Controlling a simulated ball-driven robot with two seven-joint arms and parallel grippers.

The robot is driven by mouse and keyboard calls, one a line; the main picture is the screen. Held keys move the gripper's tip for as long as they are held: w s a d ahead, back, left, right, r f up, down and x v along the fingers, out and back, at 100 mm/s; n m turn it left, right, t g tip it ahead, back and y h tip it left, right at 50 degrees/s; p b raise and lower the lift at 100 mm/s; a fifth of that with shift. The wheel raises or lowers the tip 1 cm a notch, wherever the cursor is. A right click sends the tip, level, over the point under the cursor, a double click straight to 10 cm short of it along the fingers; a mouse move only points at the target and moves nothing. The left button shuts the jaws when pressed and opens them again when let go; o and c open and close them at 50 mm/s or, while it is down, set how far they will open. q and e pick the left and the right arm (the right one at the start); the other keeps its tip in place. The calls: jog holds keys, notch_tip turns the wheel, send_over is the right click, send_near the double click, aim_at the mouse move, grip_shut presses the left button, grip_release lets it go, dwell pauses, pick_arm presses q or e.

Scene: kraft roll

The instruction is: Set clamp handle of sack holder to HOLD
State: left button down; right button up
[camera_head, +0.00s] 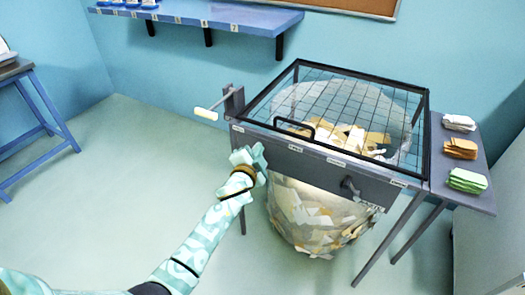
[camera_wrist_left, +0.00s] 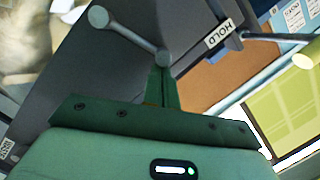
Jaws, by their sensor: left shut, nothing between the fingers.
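The sack holder (camera_head: 300,150) stands at centre right in the head view, with a grey front panel and a clear sack hanging below. My left gripper (camera_head: 259,153) is shut and empty in front of the panel's left part. In the left wrist view the gripper's fingers (camera_wrist_left: 162,88) reach up to a grey clamp handle (camera_wrist_left: 130,38) with rounded ends. Its lower end is at the fingertips; I cannot tell whether they touch. The handle slants up-left, away from the HOLD label (camera_wrist_left: 219,33). In the head view my gripper seems to hide this handle. My right gripper is not in view.
A crank with a cream grip (camera_head: 206,114) sticks out left of the holder. Another dark handle (camera_head: 350,187) is on the panel's right part. A mesh lid (camera_head: 340,100) covers the top. A side shelf (camera_head: 478,198) holds folded stacks.

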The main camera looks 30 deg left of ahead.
pick_arm(q)
jog(key=shift+a+r+n+h+p, duration=0.25)
jog(key=shift+a+n+h+p, duration=0.05)
jog(key=shift+a+n+p, duration=0.35)
jog(key=shift+a+f+n+g+p, duration=0.25)
jog(key=shift+a+n+g+p, duration=0.05)
jog(key=shift+a+n, duration=0.35)
jog(key=shift+a+f, duration=0.1)
jog(key=shift+f, duration=0.05)
jog(key=shift+w+a+f, duration=0.1)
jog(key=shift+a+f, duration=0.1)
jog(key=shift+a, duration=0.15)
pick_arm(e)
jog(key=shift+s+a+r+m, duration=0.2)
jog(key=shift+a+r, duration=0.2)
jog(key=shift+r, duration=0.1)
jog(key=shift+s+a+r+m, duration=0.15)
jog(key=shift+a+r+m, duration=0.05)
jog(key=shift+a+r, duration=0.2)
pick_arm(q)
jog(key=shift+a+f+p, duration=0.1)
jog(key=shift+p, duration=0.2)
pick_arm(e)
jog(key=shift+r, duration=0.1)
